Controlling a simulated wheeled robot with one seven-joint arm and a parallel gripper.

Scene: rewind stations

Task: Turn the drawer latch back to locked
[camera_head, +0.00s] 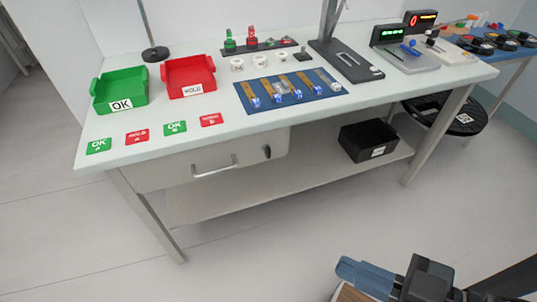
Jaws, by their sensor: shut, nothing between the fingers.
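The drawer (150,176) hangs under the left part of the white workbench, and its front looks closed. It has a grey bar handle (214,168). The drawer latch (267,152) is a small dark knob on the right end of the drawer front. It looks roughly upright, but it is too small to tell its exact setting. My gripper (352,272) is at the bottom right of the view, well in front of the bench and apart from the latch. It is shut and empty. Its fingertips show only partly.
The benchtop holds a green OK bin (120,88), a red HOLD bin (188,76) and a blue mat (290,92). A black bin (368,138) stands on the lower shelf. A round black stool (450,116) is at the right. The floor before the drawer is clear.

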